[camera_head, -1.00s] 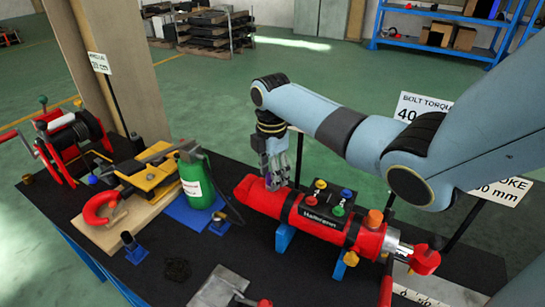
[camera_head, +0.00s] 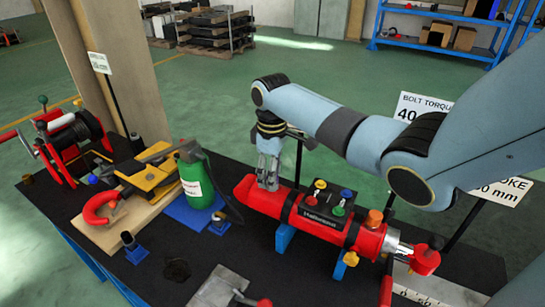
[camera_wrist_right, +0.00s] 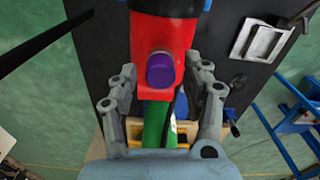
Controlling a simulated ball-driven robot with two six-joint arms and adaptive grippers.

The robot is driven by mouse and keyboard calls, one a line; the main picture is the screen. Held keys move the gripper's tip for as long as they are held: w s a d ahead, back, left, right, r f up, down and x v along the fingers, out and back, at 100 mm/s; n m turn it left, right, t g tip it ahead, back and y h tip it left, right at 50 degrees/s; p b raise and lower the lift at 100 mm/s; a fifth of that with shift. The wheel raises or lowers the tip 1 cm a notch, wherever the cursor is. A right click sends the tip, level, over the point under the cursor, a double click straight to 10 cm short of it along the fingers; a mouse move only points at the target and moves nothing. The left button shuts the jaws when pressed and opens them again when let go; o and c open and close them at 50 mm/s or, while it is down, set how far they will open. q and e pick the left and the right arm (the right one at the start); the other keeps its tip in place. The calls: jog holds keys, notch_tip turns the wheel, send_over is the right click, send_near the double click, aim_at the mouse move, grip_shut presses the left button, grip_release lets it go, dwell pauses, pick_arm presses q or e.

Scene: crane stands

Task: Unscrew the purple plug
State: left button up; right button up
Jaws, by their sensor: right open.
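The purple plug (camera_wrist_right: 160,69) sits in the top of the red cylinder (camera_wrist_right: 185,30) in the right wrist view, between the two open fingers of my right gripper (camera_wrist_right: 161,100). The fingers stand apart on either side and do not touch the plug in that view. In the head view the right gripper (camera_head: 268,178) points down over the left end of the red cylinder (camera_head: 325,229); the plug is hidden there behind the fingers. My left gripper is not in view.
A green bottle (camera_head: 197,180) stands on a blue base left of the cylinder. A red and yellow tool (camera_head: 145,172) lies on a wooden board further left. Knobs (camera_head: 338,210) and an orange cap (camera_head: 375,218) rise from the cylinder's right part. A grey metal plate (camera_head: 220,288) lies in front.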

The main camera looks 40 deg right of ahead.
jog(key=m, duration=0.9)
jog(key=shift+m, duration=0.4)
jog(key=m, duration=0.9)
jog(key=shift+m, duration=0.4)
grip_shut()
jog(key=shift+r, duration=0.1)
